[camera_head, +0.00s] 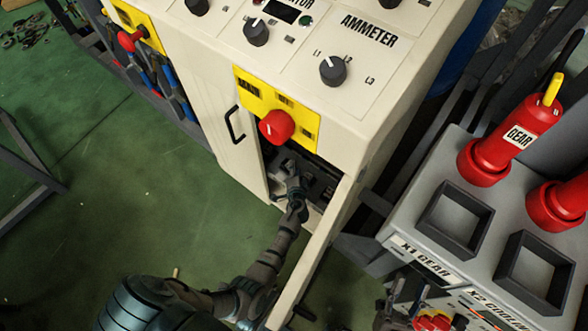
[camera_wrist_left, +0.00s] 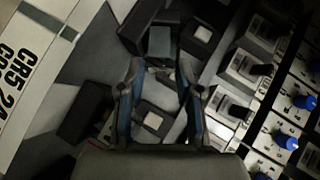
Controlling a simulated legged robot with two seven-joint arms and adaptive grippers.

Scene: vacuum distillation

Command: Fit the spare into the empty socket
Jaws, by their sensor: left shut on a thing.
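My left gripper (camera_head: 292,190) reaches into the open lower compartment of the cream cabinet (camera_head: 345,130). In the left wrist view its two fingers (camera_wrist_left: 159,75) are shut on a dark block with a grey face (camera_wrist_left: 161,43), which shows at the fingertips. Another dark block with a pale square (camera_wrist_left: 152,122) shows between the fingers, lower in the picture. A similar block with a white square (camera_wrist_left: 203,34) is just right of the held one. I cannot pick out the empty socket with certainty; the compartment is dark.
A red knob on a yellow plate (camera_head: 277,126) hangs just above the opening. The cabinet door with a black handle (camera_head: 235,124) is at the left. Black switches and blue knobs (camera_wrist_left: 285,139) line the right in the wrist view. A grey bench (camera_head: 400,226) stands right.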

